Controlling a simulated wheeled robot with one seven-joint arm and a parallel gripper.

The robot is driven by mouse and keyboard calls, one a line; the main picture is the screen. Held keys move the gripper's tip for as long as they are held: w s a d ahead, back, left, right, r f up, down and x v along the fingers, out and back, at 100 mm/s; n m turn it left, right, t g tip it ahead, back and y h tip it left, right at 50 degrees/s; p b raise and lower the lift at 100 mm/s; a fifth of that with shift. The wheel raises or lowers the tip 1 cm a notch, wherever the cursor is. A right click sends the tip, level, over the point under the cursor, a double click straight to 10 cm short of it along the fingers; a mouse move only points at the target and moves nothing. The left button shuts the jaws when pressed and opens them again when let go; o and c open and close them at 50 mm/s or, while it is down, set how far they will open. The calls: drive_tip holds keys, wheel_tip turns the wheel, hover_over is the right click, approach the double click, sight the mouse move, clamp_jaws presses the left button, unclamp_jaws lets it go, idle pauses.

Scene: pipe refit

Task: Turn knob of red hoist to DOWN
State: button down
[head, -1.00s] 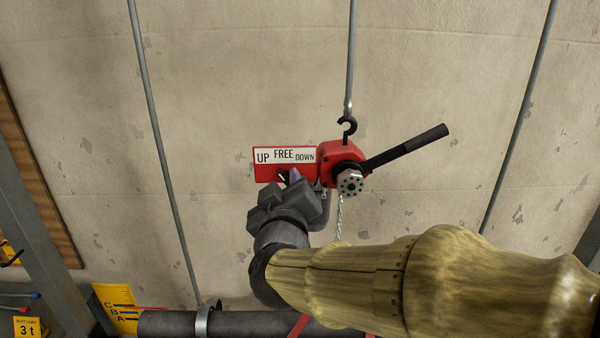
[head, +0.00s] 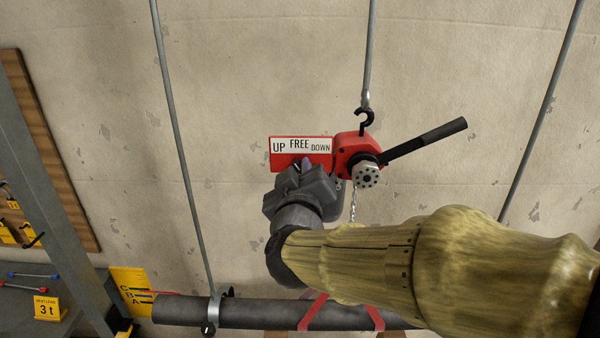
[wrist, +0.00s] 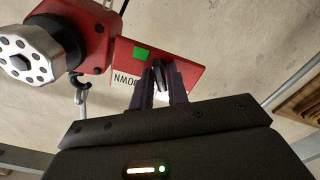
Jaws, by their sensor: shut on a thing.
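My gripper (head: 301,170) is at the plate's lower edge, below FREE, and covers the knob in the head view. In the wrist view the dark knob (wrist: 158,74) stands between the fingers of my gripper (wrist: 163,88), which are shut on it. The label is upside down there and partly hidden by a finger. Which word the knob points to is unclear.
A black lever (head: 425,139) sticks out to the hoist's right, and a chain (head: 353,205) hangs below. Thin vertical rods (head: 179,140) run down the wall. A dark pipe (head: 260,314) lies below. A green square (wrist: 141,53) shows on the plate.

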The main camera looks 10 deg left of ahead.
drive_tip(key=m+b, duration=0.4)
drive_tip(key=m, duration=0.2)
drive_tip(key=m+b, duration=0.4)
drive_tip(key=m, duration=0.3)
drive_tip(key=shift+d+m+b, duration=0.2)
drive_tip(key=shift+m+b, duration=0.1)
drive_tip(key=shift+b, duration=0.1)
idle(0.4)
drive_tip(key=c, duration=1.5)
unclamp_jaws()
